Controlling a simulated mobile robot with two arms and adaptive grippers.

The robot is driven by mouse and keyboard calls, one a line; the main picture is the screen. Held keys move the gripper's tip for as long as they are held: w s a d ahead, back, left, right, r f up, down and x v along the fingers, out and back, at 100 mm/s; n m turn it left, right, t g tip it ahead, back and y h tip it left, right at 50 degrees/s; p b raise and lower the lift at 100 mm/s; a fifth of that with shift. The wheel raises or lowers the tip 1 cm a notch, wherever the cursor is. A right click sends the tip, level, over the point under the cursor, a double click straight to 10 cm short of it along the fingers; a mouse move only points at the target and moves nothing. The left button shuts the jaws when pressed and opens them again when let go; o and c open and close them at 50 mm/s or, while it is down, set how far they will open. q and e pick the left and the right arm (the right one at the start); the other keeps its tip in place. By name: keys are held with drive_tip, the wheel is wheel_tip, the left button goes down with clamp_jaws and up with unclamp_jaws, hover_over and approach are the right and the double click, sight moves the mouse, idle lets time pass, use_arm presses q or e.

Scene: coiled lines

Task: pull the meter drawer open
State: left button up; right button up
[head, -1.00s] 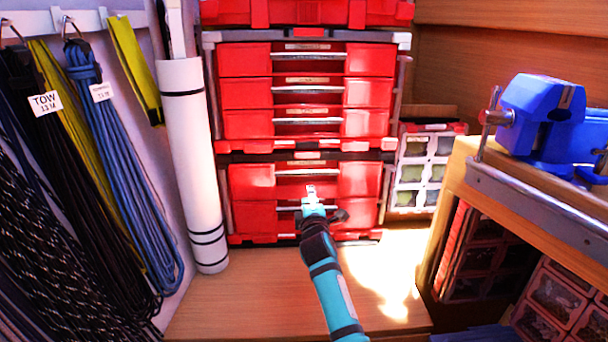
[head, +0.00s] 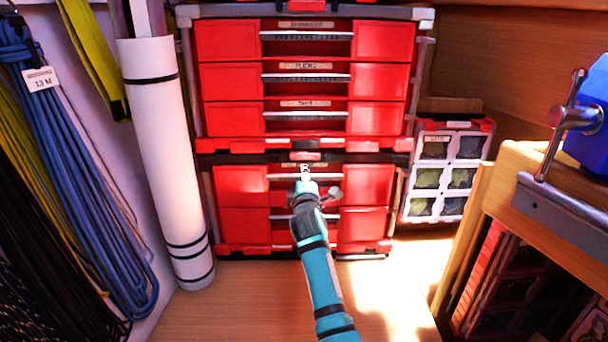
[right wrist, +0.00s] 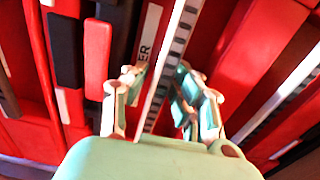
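The meter drawer (head: 362,184) looks to be the upper red drawer of the lower cabinet; it appears shut. Its pale handle bar (head: 330,176) runs across the front. In the right wrist view a label (right wrist: 145,48) ending in "ER" sits beside the handle bar (right wrist: 168,68). My right gripper (head: 305,172) is at this handle in the head view. In the right wrist view its two fingers (right wrist: 160,103) stand apart on either side of the bar, with gaps visible, so it is open. Contact with the bar cannot be told. My left gripper is not in view.
More red drawers (head: 380,82) stack above. A white roll (head: 160,150) stands at left beside hanging coiled lines (head: 75,170). A small parts case (head: 440,175) and a wooden bench (head: 545,190) with a blue vise (head: 590,130) are at right. Floor in front is partly clear.

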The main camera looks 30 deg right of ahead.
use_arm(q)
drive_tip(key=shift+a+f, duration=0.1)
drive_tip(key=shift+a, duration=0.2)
use_arm(e)
clamp_jaws()
